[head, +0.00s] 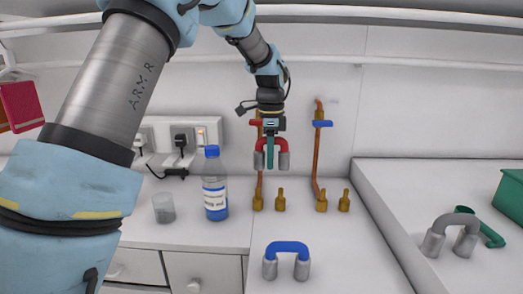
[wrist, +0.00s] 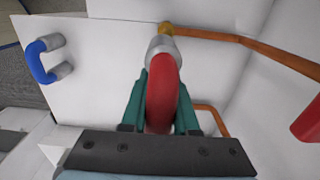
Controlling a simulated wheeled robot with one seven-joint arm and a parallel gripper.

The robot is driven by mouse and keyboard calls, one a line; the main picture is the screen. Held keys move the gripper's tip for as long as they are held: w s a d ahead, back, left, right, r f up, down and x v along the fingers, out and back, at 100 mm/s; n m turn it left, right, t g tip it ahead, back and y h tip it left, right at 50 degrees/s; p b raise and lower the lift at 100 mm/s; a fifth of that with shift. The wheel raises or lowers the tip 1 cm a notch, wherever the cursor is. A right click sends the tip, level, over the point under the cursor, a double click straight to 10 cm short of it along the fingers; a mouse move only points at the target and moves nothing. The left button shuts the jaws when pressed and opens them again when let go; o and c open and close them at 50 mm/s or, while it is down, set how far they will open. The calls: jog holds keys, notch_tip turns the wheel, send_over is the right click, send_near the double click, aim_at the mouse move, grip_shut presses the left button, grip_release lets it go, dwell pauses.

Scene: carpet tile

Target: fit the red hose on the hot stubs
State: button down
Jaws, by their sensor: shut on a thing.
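My gripper (head: 270,155) has teal fingers, shut on the middle of the red hose (head: 282,144), a U-shaped bend with grey end sleeves pointing down. The hot stubs are two brass stubs, left (head: 257,203) and right (head: 280,203), on the counter by the copper pipe with the red valve handle (head: 256,122). In the head view the sleeves hang above these stubs, with a gap. In the wrist view the red hose (wrist: 163,90) lies between the fingers (wrist: 163,105); one grey sleeve (wrist: 162,46) overlaps a brass stub (wrist: 165,29). The other sleeve is hidden there.
Two more brass stubs (head: 344,203) stand right, by the blue-handled pipe (head: 318,150). A blue hose (head: 288,248) stands in front. A bottle (head: 215,190) and glass (head: 163,208) are left. A grey hose (head: 455,235) and green bin (head: 510,200) are on the right ledge.

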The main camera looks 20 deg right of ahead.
jog(key=shift+w, duration=0.5)
jog(key=shift+r, duration=0.1)
notch_tip(320, 180, down, 6)
jog(key=b, duration=0.2)
jog(key=shift+b, duration=0.35)
jog(key=shift+r+p, duration=0.1)
jog(key=shift+p, duration=0.5)
dwell(1.6)
jog(key=shift+a+f+b, duration=0.1)
jog(key=shift+f+b, duration=1.2)
jog(key=shift+f, duration=1.3)
jog(key=c, duration=0.6)
grip_release()
jog(key=shift+r, duration=0.1)
